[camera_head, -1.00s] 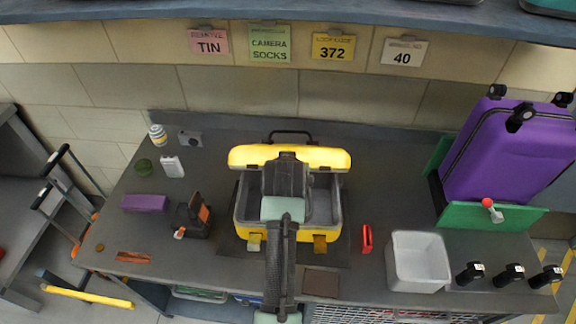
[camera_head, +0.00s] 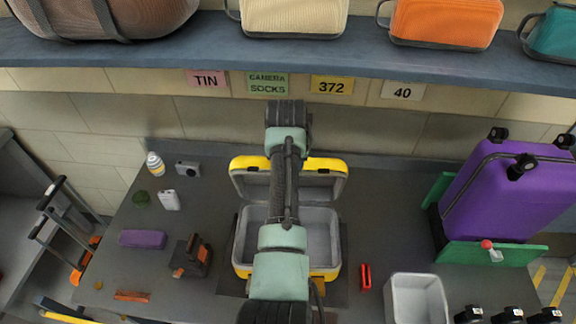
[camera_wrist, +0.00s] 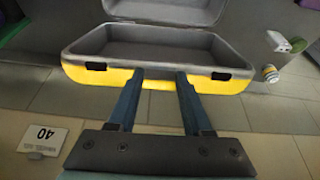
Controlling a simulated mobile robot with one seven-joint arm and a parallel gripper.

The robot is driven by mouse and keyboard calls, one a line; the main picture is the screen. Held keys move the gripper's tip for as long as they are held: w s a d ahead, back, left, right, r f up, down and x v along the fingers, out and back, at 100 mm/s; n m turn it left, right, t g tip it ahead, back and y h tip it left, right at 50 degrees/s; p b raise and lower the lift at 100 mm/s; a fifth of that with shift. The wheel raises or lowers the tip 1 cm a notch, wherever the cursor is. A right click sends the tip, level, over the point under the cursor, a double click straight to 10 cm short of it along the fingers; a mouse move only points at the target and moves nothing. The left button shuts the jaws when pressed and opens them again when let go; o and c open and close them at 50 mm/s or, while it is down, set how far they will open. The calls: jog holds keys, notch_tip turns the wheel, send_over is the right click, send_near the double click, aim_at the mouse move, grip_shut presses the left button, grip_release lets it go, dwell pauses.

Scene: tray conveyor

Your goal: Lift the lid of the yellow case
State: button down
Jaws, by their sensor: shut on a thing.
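The yellow case (camera_head: 333,275) stands open on the dark table in the head view, with its grey inside showing. Its lid (camera_head: 330,165) is up and leans back at the hinge side, its grey lining facing the front. In the wrist view the lid's yellow front wall (camera_wrist: 105,77) with two black latch sockets lies across my fingers. My gripper (camera_wrist: 160,76) is shut on the lid at the middle of this wall. In the head view my arm covers the middle of the case and lid.
A white bin (camera_head: 416,300) and a red item (camera_head: 365,277) stand right of the case. A purple suitcase (camera_head: 500,195) is far right. A brown-black object (camera_head: 191,257) is left. The shelf (camera_head: 200,50) with bags overhangs the wall behind the lid.

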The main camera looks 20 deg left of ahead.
jog(key=shift+w+a+r, duration=0.1)
jog(key=shift+w+r, duration=0.05)
jog(key=shift+w, duration=0.05)
jog(key=shift+c, duration=1.6)
grip_release()
jog(key=b+v, duration=0.3)
jog(key=v, duration=1)
jog(key=shift+s, duration=0.1)
